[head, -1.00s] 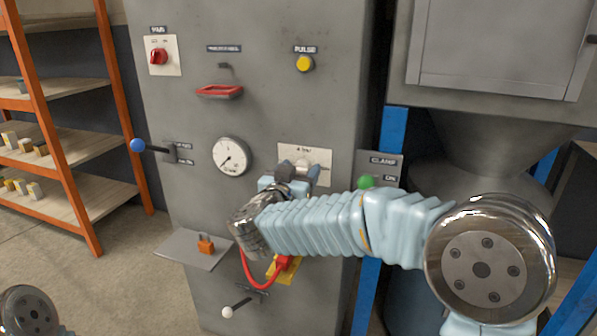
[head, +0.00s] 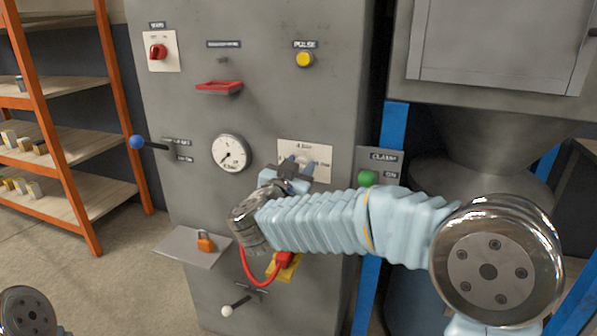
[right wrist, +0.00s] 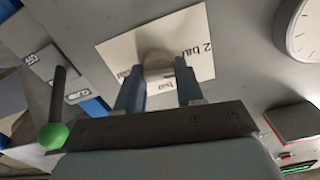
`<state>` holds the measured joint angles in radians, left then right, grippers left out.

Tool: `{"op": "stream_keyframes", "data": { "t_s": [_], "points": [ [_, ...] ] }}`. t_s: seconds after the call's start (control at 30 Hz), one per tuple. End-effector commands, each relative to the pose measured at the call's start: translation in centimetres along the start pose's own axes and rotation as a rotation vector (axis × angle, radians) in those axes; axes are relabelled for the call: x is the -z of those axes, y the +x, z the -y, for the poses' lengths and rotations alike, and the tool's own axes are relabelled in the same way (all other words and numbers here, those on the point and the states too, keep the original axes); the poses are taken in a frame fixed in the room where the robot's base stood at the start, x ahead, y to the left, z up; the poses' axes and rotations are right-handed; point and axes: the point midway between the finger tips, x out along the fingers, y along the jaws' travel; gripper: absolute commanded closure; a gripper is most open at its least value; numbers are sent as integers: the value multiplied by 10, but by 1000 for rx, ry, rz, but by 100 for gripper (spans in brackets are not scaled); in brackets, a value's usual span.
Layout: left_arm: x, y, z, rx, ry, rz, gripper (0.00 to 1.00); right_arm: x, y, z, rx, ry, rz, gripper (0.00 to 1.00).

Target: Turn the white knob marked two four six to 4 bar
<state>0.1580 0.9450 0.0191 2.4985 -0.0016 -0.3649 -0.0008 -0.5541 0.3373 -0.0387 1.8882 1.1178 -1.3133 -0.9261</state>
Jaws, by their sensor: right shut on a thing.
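The white knob (right wrist: 158,64) sits on a pale plate (head: 318,150) on the grey cabinet front. In the right wrist view the plate (right wrist: 198,38) carries "bar" labels, with "2 bar" readable at its right side. In the head view "4 bar" seems to stand at the plate's top, and the knob is mostly hidden. My right gripper (head: 299,169) is at the plate, its two fingers shut on the knob from either side; they also show in the right wrist view (right wrist: 160,88). The knob's pointer mark cannot be made out. My left gripper is out of view.
A round gauge (head: 231,153) is left of the plate. A green-knobbed clamp lever (head: 367,177) stands close at its right. A blue-knobbed lever (head: 137,142), red handle (head: 219,87), yellow pulse button (head: 304,59) and padlocked shelf (head: 190,248) also project from the cabinet.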

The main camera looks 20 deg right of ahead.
Motion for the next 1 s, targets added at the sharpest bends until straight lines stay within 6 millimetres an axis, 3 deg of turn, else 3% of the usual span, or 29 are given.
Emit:
{"op": "stream_keyframes", "data": {
  "t_s": [1.0],
  "points": [
    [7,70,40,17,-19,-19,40,-6,0,-3,-1,952,0,93]
  ]
}}
